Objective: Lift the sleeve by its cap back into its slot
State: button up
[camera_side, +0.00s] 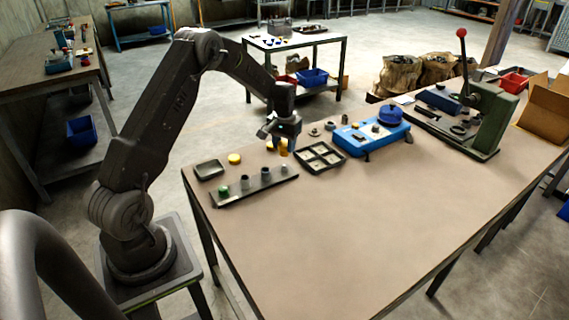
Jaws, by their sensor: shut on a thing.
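My gripper (284,138) points down over the near-left part of the table, behind the dark slotted strip. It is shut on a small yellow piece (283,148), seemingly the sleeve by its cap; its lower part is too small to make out. The dark strip (232,199) lies at the table's left end. It carries a green-topped piece (223,191) at its left end and several grey pieces, one of them near the middle (266,174). I cannot tell which slot is empty. The held piece is behind the strip, apart from it.
A black tray (209,169), a yellow disc (234,158) and another yellow piece (270,146) lie behind the strip. A compartment tray (321,157) and a blue fixture (365,138) stand to the right. A green lever press (490,115) is farther right. The table's front is clear.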

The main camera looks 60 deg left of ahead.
jog(key=w+d, duration=0.3)
jog(key=w, duration=0.9)
dwell(0.6)
jog(key=shift+s, duration=0.1)
dwell(0.5)
jog(key=shift+f, duration=3.7)
jog(key=o, duration=1)
jog(key=shift+o, duration=0.5)
jog(key=shift+o, duration=1.2)
jog(key=shift+r, duration=0.1)
